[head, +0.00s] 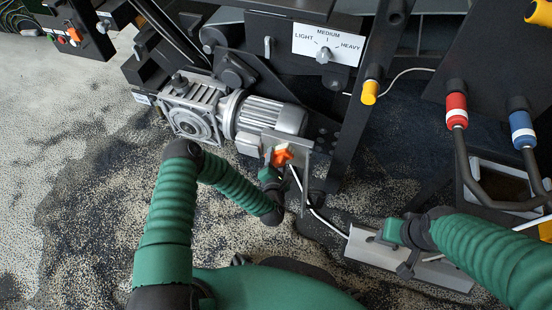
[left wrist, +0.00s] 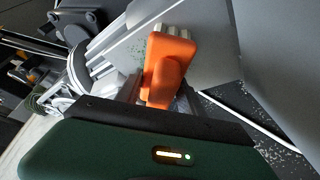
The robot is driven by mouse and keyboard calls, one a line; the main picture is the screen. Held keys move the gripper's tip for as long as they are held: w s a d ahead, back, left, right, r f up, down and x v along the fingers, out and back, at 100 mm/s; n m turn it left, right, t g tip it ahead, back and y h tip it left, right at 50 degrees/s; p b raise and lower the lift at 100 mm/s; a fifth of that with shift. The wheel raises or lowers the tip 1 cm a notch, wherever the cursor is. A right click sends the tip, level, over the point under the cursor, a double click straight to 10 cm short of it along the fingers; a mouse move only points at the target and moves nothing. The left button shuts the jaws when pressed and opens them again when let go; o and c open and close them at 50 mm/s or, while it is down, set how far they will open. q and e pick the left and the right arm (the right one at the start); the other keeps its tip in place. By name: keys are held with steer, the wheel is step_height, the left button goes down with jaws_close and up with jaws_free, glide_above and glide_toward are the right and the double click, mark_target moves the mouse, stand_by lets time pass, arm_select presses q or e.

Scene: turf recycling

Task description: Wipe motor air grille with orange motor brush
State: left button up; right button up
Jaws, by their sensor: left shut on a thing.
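The orange motor brush (head: 283,156) is held in my left gripper (head: 272,170), beside the lower right end of the silver motor (head: 262,113). In the left wrist view the orange brush (left wrist: 168,62) stands between the dark fingers (left wrist: 160,98), its pale bristle end toward the grey finned motor. Green specks (left wrist: 134,58) show on the grey surface next to the bristles. The grille is hard to make out, and I cannot tell whether the bristles touch it. My right gripper (head: 405,255) is low at the right, over a grey metal tray; its jaw opening is unclear.
A grey metal bracket (head: 297,142) stands close by the brush. The grey tray (head: 445,272) lies at the lower right, and a white cable (head: 318,212) runs toward it. A dark machine frame (head: 352,130) rises right of the motor. Granule-strewn floor (head: 90,190) is open at left.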

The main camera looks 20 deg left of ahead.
arm_select(q)
steer(key=shift+r+p, duration=2.05)
steer(key=shift+r, duration=0.05)
steer(key=shift+a, duration=0.15)
steer(key=shift+w+a+f, duration=0.1)
steer(key=shift+w+a, duration=0.05)
steer(key=shift+a, duration=0.65)
steer(key=shift+f+b, duration=1.45)
steer(key=shift+f, duration=0.75)
